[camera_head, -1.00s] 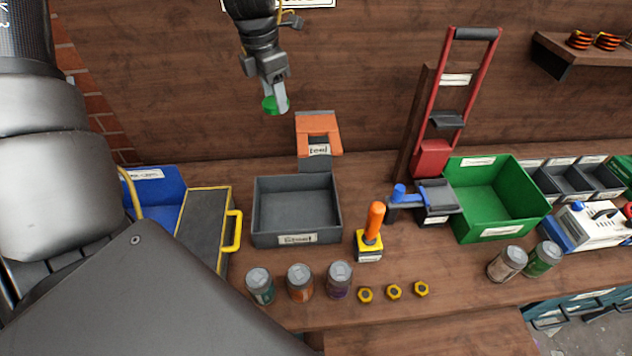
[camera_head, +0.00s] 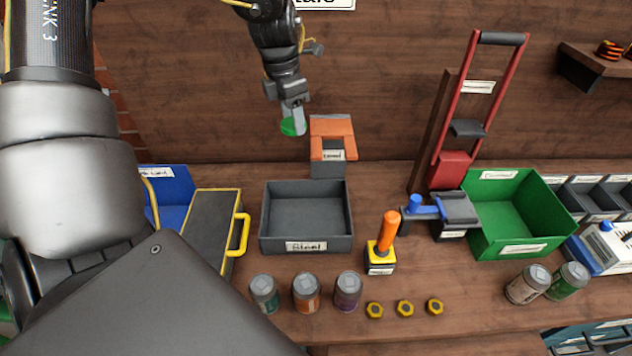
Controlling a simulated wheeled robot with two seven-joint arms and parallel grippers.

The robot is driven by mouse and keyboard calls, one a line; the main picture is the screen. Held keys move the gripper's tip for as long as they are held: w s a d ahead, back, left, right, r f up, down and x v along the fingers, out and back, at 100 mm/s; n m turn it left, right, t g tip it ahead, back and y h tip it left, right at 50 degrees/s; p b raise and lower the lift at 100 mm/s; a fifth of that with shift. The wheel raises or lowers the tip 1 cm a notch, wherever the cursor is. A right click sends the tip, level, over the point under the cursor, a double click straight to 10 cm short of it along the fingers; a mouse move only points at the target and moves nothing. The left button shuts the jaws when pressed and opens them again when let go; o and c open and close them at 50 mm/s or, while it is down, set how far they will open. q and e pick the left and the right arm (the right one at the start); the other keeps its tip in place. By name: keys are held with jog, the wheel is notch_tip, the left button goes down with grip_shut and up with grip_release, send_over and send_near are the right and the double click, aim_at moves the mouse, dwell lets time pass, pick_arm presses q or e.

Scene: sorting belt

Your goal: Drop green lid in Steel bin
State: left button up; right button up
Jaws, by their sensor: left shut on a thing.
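My left gripper (camera_head: 293,112) hangs pointing down at the upper middle of the head view, shut on the green lid (camera_head: 292,128). The lid is held in the air, above and behind the grey Steel bin (camera_head: 307,245). The bin is an open box with a white label on its front wall, and its visible floor is empty. The lid is apart from the bin. My right gripper does not show.
An orange-topped grey device (camera_head: 331,140) stands behind the bin. A yellow-edged box lid (camera_head: 207,232) is at its left, an orange-handled tool (camera_head: 388,232) at its right. A green bin (camera_head: 480,235) stands right.

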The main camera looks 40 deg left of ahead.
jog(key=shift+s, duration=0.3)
pick_arm(q)
jog(key=o, duration=1.1)
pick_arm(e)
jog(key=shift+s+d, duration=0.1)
pick_arm(q)
jog(key=shift+r, duration=0.5)
jog(key=shift+s+a+r+b, duration=0.1)
jog(key=shift+s+r+b, duration=0.15)
jog(key=shift+r, duration=1.35)
jog(key=shift+s+a+r+b, duration=0.15)
jog(key=shift+r+b, duration=0.25)
jog(key=shift+r, duration=1.25)
jog(key=shift+s+r+b, duration=0.2)
jog(key=shift+r+b, duration=0.1)
jog(key=shift+r, duration=1.3)
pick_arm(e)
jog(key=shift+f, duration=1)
